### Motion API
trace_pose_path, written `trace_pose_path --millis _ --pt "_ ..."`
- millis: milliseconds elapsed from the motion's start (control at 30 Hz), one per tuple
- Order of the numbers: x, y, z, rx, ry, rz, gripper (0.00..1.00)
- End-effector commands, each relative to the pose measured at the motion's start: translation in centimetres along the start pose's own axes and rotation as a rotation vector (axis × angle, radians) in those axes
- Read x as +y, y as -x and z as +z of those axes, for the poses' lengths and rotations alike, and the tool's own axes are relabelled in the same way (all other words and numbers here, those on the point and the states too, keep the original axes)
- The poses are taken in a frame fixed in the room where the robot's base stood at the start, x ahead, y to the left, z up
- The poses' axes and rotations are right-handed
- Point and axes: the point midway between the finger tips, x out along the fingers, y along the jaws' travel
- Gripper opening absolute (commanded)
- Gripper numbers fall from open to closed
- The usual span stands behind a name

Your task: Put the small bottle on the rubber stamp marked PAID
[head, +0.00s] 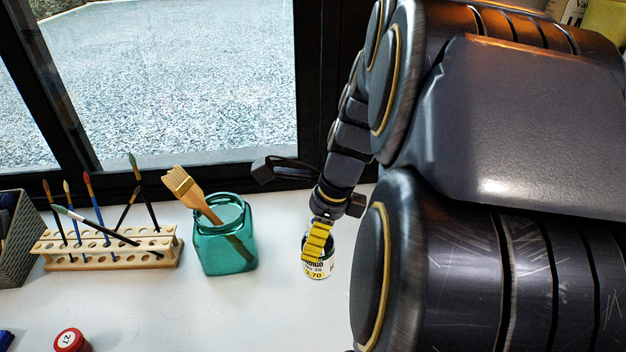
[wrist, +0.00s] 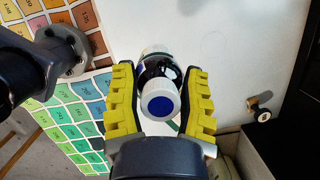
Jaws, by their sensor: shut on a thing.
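The small bottle (head: 318,268) has a white label with dark print and a yellow band. It stands on or just above the white table; I cannot tell which. My gripper (head: 317,240), with yellow ribbed fingers, is shut on it from above. In the wrist view the bottle's white cap with a blue disc (wrist: 160,105) sits between the two fingers (wrist: 161,98). I cannot make out a rubber stamp marked PAID in either view. My arm hides the right part of the table in the head view.
A teal glass jar (head: 228,250) with a brush stands left of the bottle. A wooden rack (head: 110,250) of brushes is further left. A colour chart (wrist: 75,120) and a small knobbed object (wrist: 263,115) show in the wrist view.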

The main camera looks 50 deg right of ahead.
Motion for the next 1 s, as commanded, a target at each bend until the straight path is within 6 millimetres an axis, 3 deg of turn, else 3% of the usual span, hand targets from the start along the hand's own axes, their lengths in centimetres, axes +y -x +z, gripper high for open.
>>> trace_pose_path --millis 100,400,533,733,1000 --pt "-4.8 1.8 -1.6 0.004 -0.204 -0.060 0.15" --pt "-14.4 6.0 -7.7 0.000 -0.724 -0.201 0.15" --pt "-16.9 7.4 -10.2 -0.008 -0.897 -0.249 0.15" --pt "-18.8 8.6 -12.4 -0.019 -1.040 -0.292 0.15" --pt "-22.4 7.2 -13.7 -0.017 -1.064 -0.294 0.15"
